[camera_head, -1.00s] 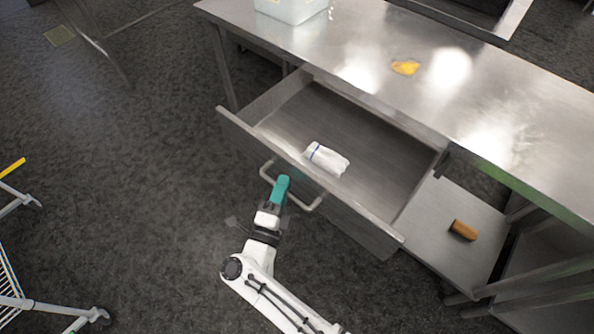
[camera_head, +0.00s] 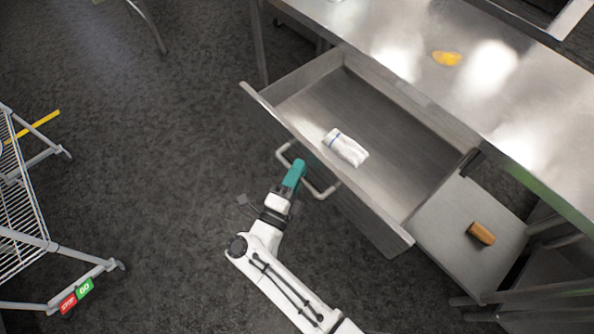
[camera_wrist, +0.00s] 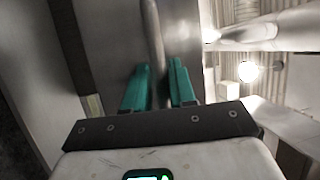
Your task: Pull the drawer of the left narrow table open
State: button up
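The metal drawer (camera_head: 390,158) under the steel table (camera_head: 400,45) stands well open in the head view. Its bar handle (camera_head: 325,191) sits on the outside of the drawer front. My gripper (camera_head: 297,166), with teal fingers, is at the left part of this handle. In the wrist view, the handle bar (camera_wrist: 153,35) runs between the two fingers of my gripper (camera_wrist: 160,80), which close on it from both sides. A white rolled packet with a blue band (camera_head: 346,149) lies in the drawer.
A brown cylindrical item (camera_head: 481,234) lies on the lower shelf (camera_head: 455,245) at right. A yellow item (camera_head: 447,58) lies on the tabletop. A wire cart (camera_head: 25,215) stands at far left. The dark floor between cart and drawer is clear.

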jog(key=b+v, duration=0.2)
jog(key=v, duration=0.8)
jog(key=shift+s+a, duration=0.2)
jog(key=shift+s, duration=0.15)
jog(key=shift+f, duration=0.1)
